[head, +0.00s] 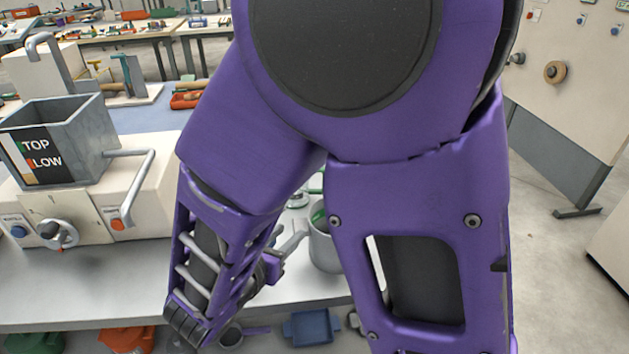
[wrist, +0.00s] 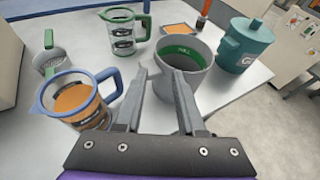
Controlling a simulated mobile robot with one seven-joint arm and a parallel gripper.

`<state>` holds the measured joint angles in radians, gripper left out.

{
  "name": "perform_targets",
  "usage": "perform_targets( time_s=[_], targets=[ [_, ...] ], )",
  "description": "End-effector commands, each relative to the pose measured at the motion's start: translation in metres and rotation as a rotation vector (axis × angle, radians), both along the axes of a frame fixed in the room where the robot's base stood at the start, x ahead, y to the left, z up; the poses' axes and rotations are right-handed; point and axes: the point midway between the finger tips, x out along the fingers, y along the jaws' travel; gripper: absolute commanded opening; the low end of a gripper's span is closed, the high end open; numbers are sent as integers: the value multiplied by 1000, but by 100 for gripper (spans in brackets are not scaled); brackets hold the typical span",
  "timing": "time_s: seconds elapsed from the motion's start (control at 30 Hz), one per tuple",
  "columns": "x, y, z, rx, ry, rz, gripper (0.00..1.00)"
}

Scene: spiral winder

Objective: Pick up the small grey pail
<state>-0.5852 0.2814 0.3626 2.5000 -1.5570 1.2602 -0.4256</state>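A small grey pail (wrist: 190,82) with a green band inside its rim stands upright on the light table in the wrist view. In the head view the pail (head: 323,250) shows just right of my fingers, partly hidden by my purple arm. My gripper (wrist: 161,72) is open, with nothing held. Its left finger lies left of the pail, and its right finger overlaps the pail's front in the picture. I cannot tell whether either finger touches it.
A blue-rimmed jug (wrist: 78,100) stands close left of my fingers. A green-handled clear jug (wrist: 125,38) and a grey mug (wrist: 52,62) are behind it. A teal lidded pot (wrist: 243,48) stands right of the pail. A machine with a grey hopper (head: 88,125) is at left.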

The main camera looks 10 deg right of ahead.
Motion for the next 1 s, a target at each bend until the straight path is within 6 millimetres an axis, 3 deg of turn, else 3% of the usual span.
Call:
perform_targets(
  time_s=[0.33, 0.67, 1.0],
  targets=[
    [60, -36, -30, 2, 1, -8, 38],
    [84, -47, -40, 3, 1, -5, 38],
    [121, -63, -54, 4, 0, -5, 38]
  ],
)
